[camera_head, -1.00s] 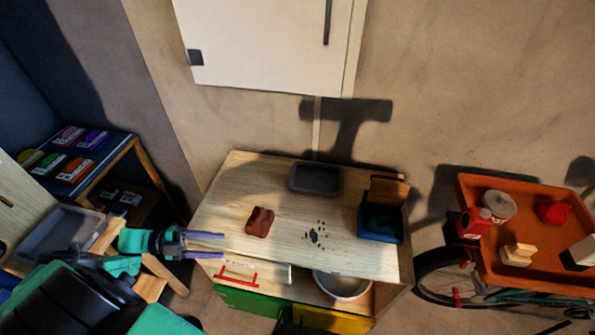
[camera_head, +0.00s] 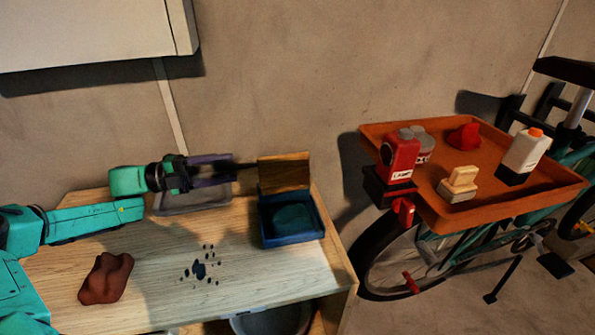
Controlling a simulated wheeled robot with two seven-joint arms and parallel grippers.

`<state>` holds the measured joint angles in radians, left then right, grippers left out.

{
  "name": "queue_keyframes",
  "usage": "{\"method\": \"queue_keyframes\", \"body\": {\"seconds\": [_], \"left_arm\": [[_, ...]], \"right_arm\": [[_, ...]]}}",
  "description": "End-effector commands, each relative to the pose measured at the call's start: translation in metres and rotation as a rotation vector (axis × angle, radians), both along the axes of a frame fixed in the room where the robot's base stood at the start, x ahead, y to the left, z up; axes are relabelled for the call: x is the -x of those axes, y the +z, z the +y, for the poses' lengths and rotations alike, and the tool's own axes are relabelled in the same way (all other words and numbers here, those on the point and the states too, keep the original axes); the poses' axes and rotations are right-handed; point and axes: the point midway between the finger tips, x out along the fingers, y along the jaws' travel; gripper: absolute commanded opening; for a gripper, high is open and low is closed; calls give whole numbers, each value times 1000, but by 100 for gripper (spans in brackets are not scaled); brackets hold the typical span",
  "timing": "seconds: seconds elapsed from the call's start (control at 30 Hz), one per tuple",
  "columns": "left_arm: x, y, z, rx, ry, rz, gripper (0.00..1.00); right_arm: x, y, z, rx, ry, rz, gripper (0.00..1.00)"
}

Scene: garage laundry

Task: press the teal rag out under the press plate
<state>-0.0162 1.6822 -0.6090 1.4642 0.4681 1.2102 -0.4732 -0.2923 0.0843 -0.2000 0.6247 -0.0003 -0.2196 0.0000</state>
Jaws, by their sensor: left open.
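The teal rag (camera_head: 292,217) lies in the blue press box (camera_head: 291,238) at the right end of the wooden bench. The wooden press plate (camera_head: 284,173) stands raised at the back of the box, clear of the rag. My left gripper (camera_head: 235,167) comes in from the left, with its purple fingers pointing right toward the plate's left edge. It is open. A thin dark bar shows between the fingertips and the plate; I cannot tell whether the fingers touch it. My right gripper is not in view.
To the right, an orange tray (camera_head: 440,150) on a bicycle holds a red can (camera_head: 400,158), a brush (camera_head: 459,184) and a white bottle (camera_head: 524,155).

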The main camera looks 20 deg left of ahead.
Motion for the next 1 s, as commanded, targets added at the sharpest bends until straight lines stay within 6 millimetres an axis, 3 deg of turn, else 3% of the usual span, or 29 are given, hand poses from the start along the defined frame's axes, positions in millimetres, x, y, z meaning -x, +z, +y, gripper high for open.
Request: {"method": "queue_keyframes", "body": {"seconds": [0.2, 0.5, 0.67, 0.9, 0.93, 1.0], "left_arm": [[-31, 1, -42, 10, -1, -17, 55], [-70, 8, -93, 6, 0, -9, 55], [-81, 4, -107, 3, 0, -4, 55], [-82, 3, -108, 2, 1, -3, 55], [-82, 3, -108, 2, 1, -3, 47], [-82, 3, -108, 2, 1, -3, 21]], "right_arm": [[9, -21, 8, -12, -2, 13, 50], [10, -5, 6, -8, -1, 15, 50], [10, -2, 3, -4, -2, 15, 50], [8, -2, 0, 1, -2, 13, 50], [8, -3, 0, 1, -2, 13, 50], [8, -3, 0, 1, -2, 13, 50]]}}
